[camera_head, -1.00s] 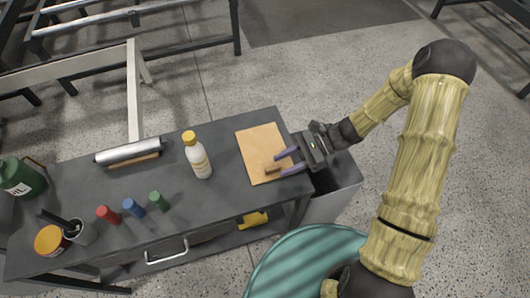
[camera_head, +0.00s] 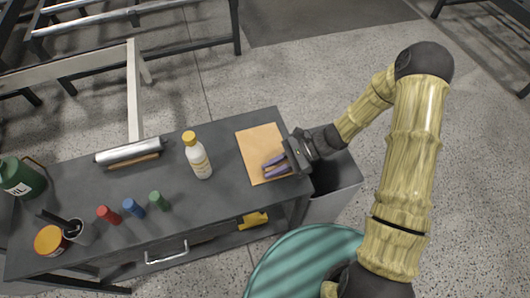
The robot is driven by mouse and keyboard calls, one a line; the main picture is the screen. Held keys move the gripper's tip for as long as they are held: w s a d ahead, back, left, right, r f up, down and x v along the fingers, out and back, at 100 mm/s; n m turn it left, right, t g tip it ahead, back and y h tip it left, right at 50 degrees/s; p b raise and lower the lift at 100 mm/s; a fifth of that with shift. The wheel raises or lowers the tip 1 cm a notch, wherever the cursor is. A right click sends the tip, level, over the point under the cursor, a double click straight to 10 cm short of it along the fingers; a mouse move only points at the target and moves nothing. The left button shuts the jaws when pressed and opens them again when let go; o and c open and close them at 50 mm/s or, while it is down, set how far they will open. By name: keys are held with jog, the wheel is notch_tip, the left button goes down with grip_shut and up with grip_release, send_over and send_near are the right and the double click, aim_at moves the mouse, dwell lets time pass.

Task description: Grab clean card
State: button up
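A flat tan sheet (camera_head: 257,140), the only card-like thing I see, lies on the right end of the dark workbench. A small brown block lies on its lower part and is now mostly hidden between my fingers. My gripper (camera_head: 268,168) reaches in from the right, low over the sheet. Its two purple fingers lie one on each side of the block, with a narrow space between them. I cannot tell whether they touch the block.
A white bottle with a yellow cap (camera_head: 198,158) stands left of the sheet. Red (camera_head: 108,215), blue (camera_head: 133,207) and green (camera_head: 158,201) small containers line the front. A roller (camera_head: 128,151) lies at the back. A grey bin (camera_head: 335,190) and teal round object (camera_head: 305,262) stand beside the bench.

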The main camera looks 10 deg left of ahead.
grip_shut()
jog(key=shift+r, duration=0.1)
notch_tip(320, 180, up, 10)
jog(key=shift+f+p, duration=0.1)
jog(key=shift+p, duration=0.35)
